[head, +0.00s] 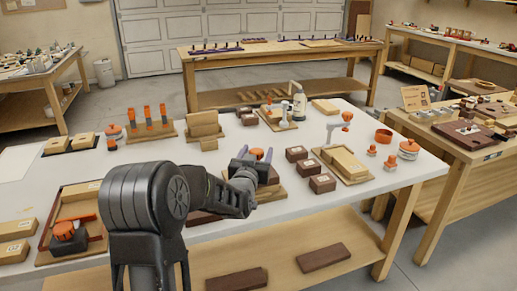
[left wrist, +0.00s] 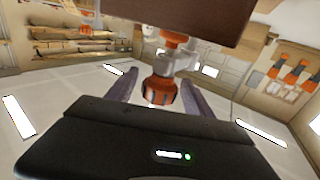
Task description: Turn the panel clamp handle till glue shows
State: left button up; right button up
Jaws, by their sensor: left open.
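My left gripper (head: 255,157) is open at the front middle of the white bench, its fingers on either side of an orange clamp handle (head: 257,153). In the left wrist view the orange handle (left wrist: 159,91), with dark bands, lies between the two spread fingers. I cannot tell whether either finger touches it. A pale metal clamp body (left wrist: 174,62) joins the handle, below a dark brown block (left wrist: 190,15). In the head view my gripper and wrist hide most of this clamp. No glue can be made out. My right gripper is not in view.
Brown blocks (head: 322,183) stand close right of my gripper. A tray with a pale board (head: 345,163) lies beyond them. The bench's far left is fairly clear.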

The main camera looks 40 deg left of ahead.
pick_arm(q)
jog(key=shift+x, duration=1.05)
jog(key=shift+c, duration=0.2)
grip_shut()
